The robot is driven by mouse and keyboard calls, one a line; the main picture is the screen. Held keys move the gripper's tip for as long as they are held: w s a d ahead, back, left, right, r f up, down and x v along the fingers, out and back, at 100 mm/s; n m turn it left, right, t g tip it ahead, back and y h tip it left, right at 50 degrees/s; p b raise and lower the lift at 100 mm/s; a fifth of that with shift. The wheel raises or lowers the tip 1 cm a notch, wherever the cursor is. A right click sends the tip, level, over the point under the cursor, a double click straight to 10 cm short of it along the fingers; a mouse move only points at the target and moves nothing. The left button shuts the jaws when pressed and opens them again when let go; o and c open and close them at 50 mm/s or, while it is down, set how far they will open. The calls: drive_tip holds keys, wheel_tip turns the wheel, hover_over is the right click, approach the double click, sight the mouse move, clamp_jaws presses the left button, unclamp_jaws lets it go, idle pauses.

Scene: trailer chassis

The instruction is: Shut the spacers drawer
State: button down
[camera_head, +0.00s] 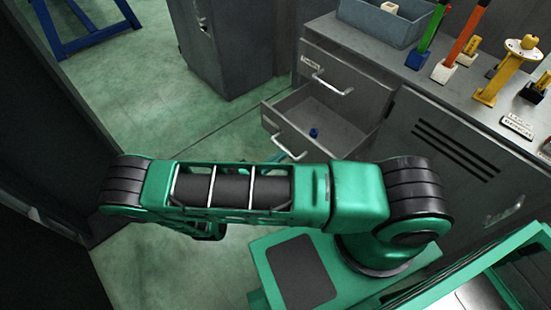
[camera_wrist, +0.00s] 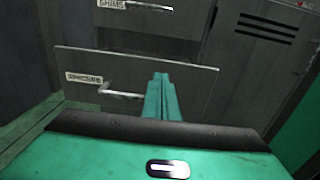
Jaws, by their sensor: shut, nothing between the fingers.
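The spacers drawer (camera_head: 345,126) is the lower drawer of the grey cabinet and stands pulled out, with a small blue piece (camera_head: 314,133) inside. In the wrist view its front panel (camera_wrist: 200,85) fills the middle, with a SPACERS label (camera_wrist: 84,78) and a bar handle (camera_wrist: 120,91) left of my fingers. My gripper (camera_wrist: 161,76) is shut and empty, its green fingers pointing at the panel to the right of the handle. I cannot tell whether they touch it. In the head view my arm hides most of the gripper.
The shims drawer (camera_head: 330,72) above is shut, with its own handle (camera_head: 333,84). A vented cabinet door (camera_head: 440,150) is to the right. The worktop carries a grey bin (camera_head: 385,22) and several coloured tools in stands. Green floor (camera_head: 150,100) is open at the left.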

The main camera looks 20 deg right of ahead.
sight(306, 138)
drive_tip(key=x, duration=1)
drive_tip(key=shift+d, duration=0.15)
